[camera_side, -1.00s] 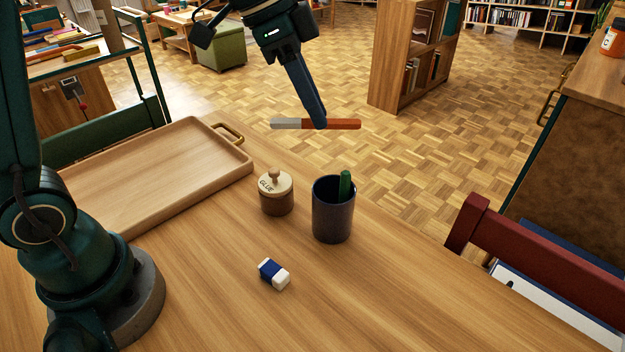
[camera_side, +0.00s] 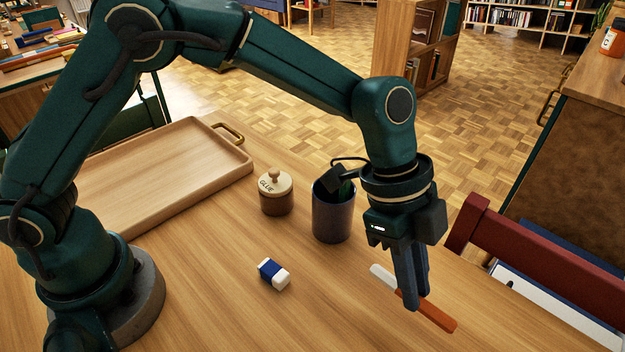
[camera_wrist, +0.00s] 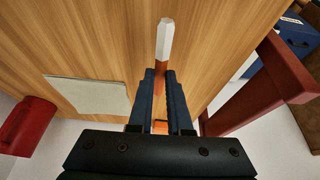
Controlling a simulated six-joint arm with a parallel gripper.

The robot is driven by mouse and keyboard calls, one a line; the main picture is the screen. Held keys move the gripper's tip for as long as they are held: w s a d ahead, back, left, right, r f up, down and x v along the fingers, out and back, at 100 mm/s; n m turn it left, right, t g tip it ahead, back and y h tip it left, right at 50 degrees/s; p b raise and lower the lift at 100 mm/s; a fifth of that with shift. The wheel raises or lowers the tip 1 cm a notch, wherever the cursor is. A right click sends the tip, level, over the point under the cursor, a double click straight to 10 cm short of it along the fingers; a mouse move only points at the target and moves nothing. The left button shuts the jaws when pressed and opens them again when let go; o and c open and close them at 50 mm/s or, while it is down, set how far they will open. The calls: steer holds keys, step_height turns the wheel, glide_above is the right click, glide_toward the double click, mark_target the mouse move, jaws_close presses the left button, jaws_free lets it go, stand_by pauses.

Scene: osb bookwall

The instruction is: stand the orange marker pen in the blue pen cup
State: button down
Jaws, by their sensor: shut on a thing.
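My gripper (camera_side: 413,303) is shut on the orange marker pen (camera_side: 436,316), around its middle. In the side view the pen slants, its grey end up and left and its orange end down and right. It is low over the table's right part; I cannot tell if it touches. In the wrist view the pen's pale end (camera_wrist: 164,42) sticks out past my fingers (camera_wrist: 160,85). The blue pen cup (camera_side: 331,220) stands upright on the table, left of my gripper.
A lidded glue jar (camera_side: 276,194) stands just left of the cup. A blue and white eraser (camera_side: 273,274) lies in front. A wooden tray (camera_side: 160,180) lies at the back left. A red chair (camera_side: 540,248) stands beyond the table's right edge. The front middle is clear.

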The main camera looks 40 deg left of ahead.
mark_target(400, 316)
steer(key=shift+f, duration=2.5)
steer(key=c, duration=0.8)
jaws_free()
steer(key=shift+c, duration=0.2)
steer(key=v, duration=1.2)
steer(key=s+a+r+n+t+y, duration=0.1)
steer(key=s+a+n+t+y, duration=0.1)
steer(key=s+a+n, duration=0.4)
steer(key=s+a+r+n+t+y, duration=0.2)
steer(key=s+a+n, duration=0.4)
steer(key=a+n, duration=0.6)
steer(key=a+t, duration=0.1)
steer(key=a, duration=0.2)
steer(key=shift+a+r+t+y, duration=0.15)
steer(key=shift+r+t+y, duration=0.15)
steer(key=shift+r+t, duration=0.1)
